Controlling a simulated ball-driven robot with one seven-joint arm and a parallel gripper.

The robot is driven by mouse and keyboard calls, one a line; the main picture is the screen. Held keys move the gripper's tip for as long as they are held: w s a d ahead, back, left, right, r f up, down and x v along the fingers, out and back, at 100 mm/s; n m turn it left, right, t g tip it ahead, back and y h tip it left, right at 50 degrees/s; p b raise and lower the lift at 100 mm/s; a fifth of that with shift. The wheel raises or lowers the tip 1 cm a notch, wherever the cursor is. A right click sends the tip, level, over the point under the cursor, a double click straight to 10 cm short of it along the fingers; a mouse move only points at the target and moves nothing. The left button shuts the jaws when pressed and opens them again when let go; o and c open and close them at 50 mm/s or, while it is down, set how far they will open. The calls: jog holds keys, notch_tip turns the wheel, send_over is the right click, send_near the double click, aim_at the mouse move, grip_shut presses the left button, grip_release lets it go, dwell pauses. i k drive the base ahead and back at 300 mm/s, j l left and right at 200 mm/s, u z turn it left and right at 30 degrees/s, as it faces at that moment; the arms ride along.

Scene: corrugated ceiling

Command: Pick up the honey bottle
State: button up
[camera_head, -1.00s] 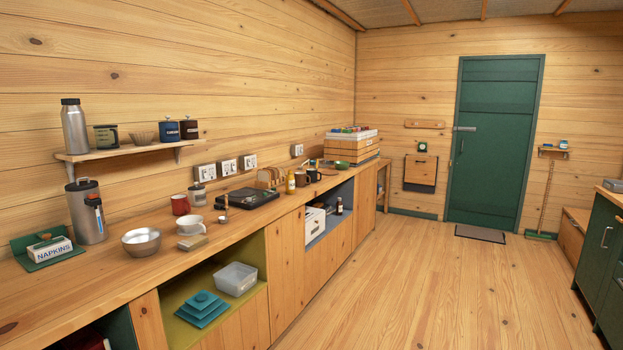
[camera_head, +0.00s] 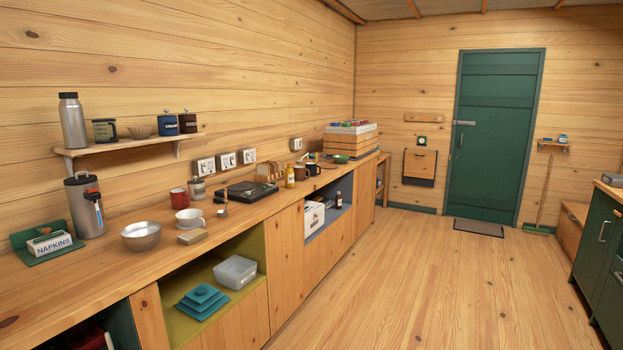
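A small amber-yellow bottle with a pale cap, which looks like the honey bottle (camera_head: 290,176), stands upright on the long wooden counter (camera_head: 110,272). It is near the counter's front edge, right of a dark flat appliance (camera_head: 246,191) and left of two mugs (camera_head: 300,173). A toast rack (camera_head: 270,172) is just behind it on the left. A dark bottle with a white label (camera_head: 338,200) stands in the blue open shelf below. My gripper is not in view.
The wooden floor (camera_head: 430,270) along the counter is clear up to the doormat (camera_head: 478,228) and green door (camera_head: 497,140). Bowls, cups and a tall dispenser (camera_head: 85,206) occupy the near counter. Green cabinets (camera_head: 600,245) stand at right.

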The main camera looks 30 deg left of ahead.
aim_at(289, 180)
jog(key=i+j+u, duration=0.3)
jog(key=i, duration=0.2)
jog(key=i+j+u, duration=0.15)
jog(key=i+u, duration=0.15)
jog(key=i, duration=0.25)
jog(key=i+u, duration=0.25)
jog(key=i, duration=0.3)
